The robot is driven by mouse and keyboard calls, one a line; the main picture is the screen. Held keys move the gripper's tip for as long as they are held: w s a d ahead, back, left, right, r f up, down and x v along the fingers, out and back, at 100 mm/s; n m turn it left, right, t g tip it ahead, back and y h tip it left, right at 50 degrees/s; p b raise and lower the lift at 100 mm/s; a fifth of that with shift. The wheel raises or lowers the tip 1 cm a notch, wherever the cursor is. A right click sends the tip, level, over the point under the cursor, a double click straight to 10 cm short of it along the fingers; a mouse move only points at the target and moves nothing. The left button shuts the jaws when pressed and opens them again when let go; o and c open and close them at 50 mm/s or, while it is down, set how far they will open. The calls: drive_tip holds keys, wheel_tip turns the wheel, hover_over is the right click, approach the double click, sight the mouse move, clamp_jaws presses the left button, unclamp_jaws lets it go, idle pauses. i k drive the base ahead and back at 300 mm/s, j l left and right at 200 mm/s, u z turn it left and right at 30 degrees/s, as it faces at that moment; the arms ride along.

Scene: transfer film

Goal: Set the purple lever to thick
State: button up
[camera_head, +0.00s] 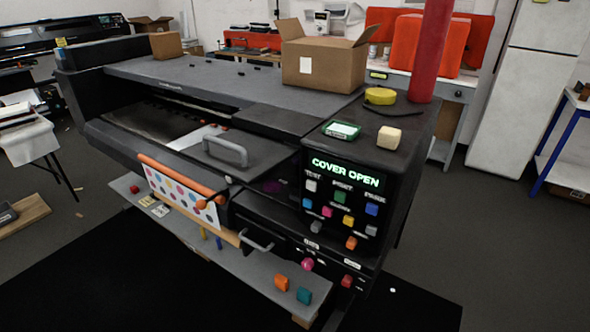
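A large black printer (240,120) fills the middle of the head view. A dim purple part (272,186) shows in the dark front section, left of the control panel (343,200). It may be the purple lever, but its shape, its setting and any thick mark are too dark to tell. The panel's green display reads COVER OPEN. Below the panel, a magenta knob (307,264) and a red knob (347,281) sit on the lower front. My gripper is not in view.
A grey shelf (240,275) juts out low in front, with orange and teal blocks on it. A grey cover handle (226,150) and an orange roller (182,177) protrude from the front. A cardboard box (322,62) and a red column (430,50) stand on top. Dark floor lies ahead.

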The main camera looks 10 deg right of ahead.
sight(296, 160)
drive_tip(key=i+j+u, duration=0.1)
drive_tip(key=i+j, duration=0.35)
drive_tip(key=j, duration=0.2)
drive_tip(key=i+j+u, duration=0.15)
drive_tip(key=i+j, duration=0.35)
